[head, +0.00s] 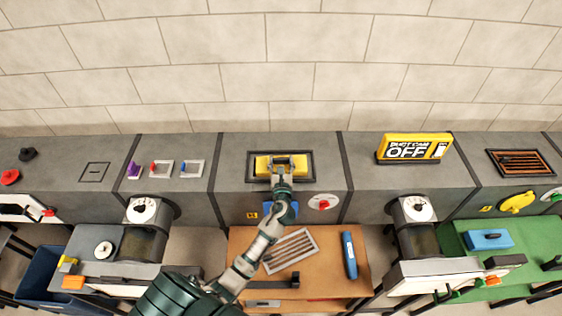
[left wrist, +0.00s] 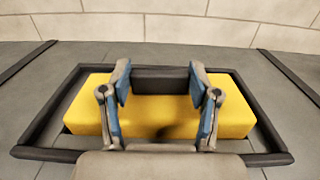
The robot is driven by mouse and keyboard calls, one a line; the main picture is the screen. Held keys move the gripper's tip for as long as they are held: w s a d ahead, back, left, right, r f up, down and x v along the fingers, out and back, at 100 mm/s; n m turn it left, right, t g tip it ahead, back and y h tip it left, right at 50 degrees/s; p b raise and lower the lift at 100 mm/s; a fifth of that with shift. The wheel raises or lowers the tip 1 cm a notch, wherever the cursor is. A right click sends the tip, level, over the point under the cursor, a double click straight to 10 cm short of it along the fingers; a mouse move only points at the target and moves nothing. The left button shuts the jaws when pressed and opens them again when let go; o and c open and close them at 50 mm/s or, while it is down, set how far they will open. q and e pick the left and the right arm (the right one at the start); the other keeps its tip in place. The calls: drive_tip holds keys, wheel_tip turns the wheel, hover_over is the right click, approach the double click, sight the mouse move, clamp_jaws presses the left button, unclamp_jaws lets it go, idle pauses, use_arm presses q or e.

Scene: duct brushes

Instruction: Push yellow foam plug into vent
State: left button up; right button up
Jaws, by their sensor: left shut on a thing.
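The yellow foam plug (head: 264,166) is a long block lying within the dark frame of the vent (head: 250,178) on top of the grey duct. In the left wrist view the plug (left wrist: 85,115) spans most of the frame (left wrist: 275,138), with grey gaps at its ends. A dark handle (left wrist: 160,78) stands on top of the plug. The gripper also shows over the plug in the head view (head: 281,168). How deep the plug sits is hard to tell. My right gripper is not in view.
A yellow "OFF" sign (head: 414,148) stands on the duct to the right. A slatted grille (head: 290,251) and a blue tool (head: 349,255) lie on the brown bench (head: 325,240). A tiled wall rises behind the duct. Another vent with orange trim (head: 520,162) is at the right.

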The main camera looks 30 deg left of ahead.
use_arm(q)
drive_tip(key=shift+f, duration=0.35)
drive_tip(key=o, duration=1.4)
drive_tip(key=shift+o, duration=0.8)
drive_tip(key=shift+s, duration=0.1)
drive_tip(key=shift+s+f, duration=0.1)
drive_tip(key=shift+f, duration=0.05)
drive_tip(key=shift+s+d, duration=0.2)
drive_tip(key=shift+s, duration=0.05)
drive_tip(key=v, duration=1.1)
drive_tip(key=shift+d+r, duration=0.15)
drive_tip(key=shift+r, duration=0.25)
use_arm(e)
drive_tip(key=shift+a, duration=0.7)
use_arm(q)
drive_tip(key=shift+f, duration=0.1)
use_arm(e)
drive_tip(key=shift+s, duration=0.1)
